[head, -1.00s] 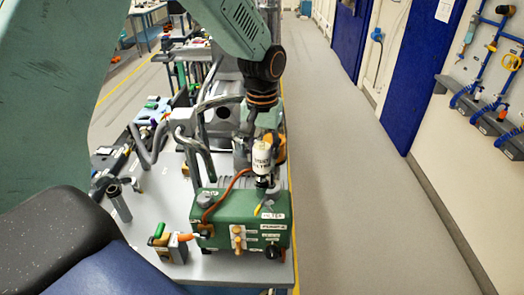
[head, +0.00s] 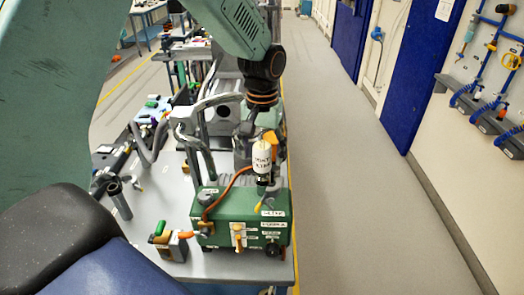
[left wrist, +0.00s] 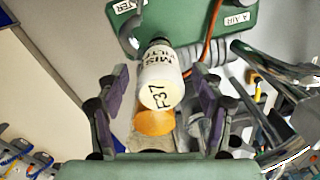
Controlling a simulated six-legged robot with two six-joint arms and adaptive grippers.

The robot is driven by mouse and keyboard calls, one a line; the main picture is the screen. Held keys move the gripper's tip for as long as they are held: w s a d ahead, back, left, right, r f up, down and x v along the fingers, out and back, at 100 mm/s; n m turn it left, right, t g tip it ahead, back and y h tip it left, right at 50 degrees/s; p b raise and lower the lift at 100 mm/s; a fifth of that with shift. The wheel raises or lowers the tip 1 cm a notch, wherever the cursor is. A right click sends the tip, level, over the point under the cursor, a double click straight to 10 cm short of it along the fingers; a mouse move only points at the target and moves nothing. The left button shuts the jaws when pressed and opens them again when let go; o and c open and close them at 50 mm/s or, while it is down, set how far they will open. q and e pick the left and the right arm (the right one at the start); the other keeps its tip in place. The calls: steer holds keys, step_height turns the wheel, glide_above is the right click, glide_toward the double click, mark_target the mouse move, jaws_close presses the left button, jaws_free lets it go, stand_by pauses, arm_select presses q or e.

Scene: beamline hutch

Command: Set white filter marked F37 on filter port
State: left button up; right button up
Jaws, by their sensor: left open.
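The white filter (head: 261,158) marked F37 stands upright on the dark filter port (head: 262,185) on top of the green pump box (head: 232,206). In the left wrist view the filter (left wrist: 159,78) shows its F37 end, and its far end meets a dark neck (left wrist: 157,43) at the box. My left gripper (left wrist: 160,88) is open, its two purple-padded fingers apart on either side of the filter with gaps to both. In the head view my left gripper (head: 256,120) is just above and behind the filter; its fingertips are hard to make out. My right gripper is not seen.
Grey bent hoses (head: 203,150) rise left of the filter. An orange part (head: 271,142) stands behind it. A red-brown cable (head: 226,188) crosses the box. A small orange-and-green tool (head: 172,240) sits on the bench at left. The floor aisle (head: 345,200) at right is clear.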

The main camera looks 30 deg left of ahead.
arm_select(q)
step_height(320, 180, up, 11)
steer(key=shift+w+r, duration=0.1)
steer(key=shift+r, duration=0.4)
stand_by(0.3)
